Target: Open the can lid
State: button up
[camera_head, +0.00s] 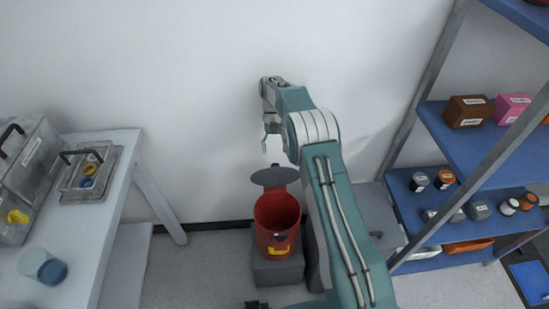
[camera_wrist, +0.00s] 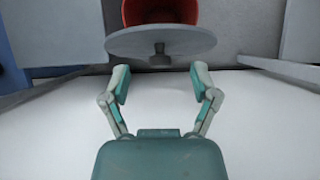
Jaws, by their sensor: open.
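A red can (camera_head: 277,222) with a yellow mark on its front stands on a grey block on the floor. Its round grey lid (camera_head: 275,176) is tilted up at the back rim, and the can's dark inside shows. In the wrist view the lid (camera_wrist: 190,41) lies across the upper middle with a dark knob (camera_wrist: 160,56), and part of the red can (camera_wrist: 160,11) shows beyond it. My gripper (camera_wrist: 160,82) is open and empty, its fingers spread just short of the lid and apart from the knob. In the head view my gripper (camera_head: 268,146) is above the lid.
A white table (camera_head: 105,215) at the left bears clear cases and a blue-tinted cup (camera_head: 42,266). A blue shelf rack (camera_head: 470,160) with boxes and jars stands at the right. The grey block (camera_head: 278,268) is beside my arm. A white wall is close behind the can.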

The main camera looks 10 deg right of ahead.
jog(key=shift+r, duration=1)
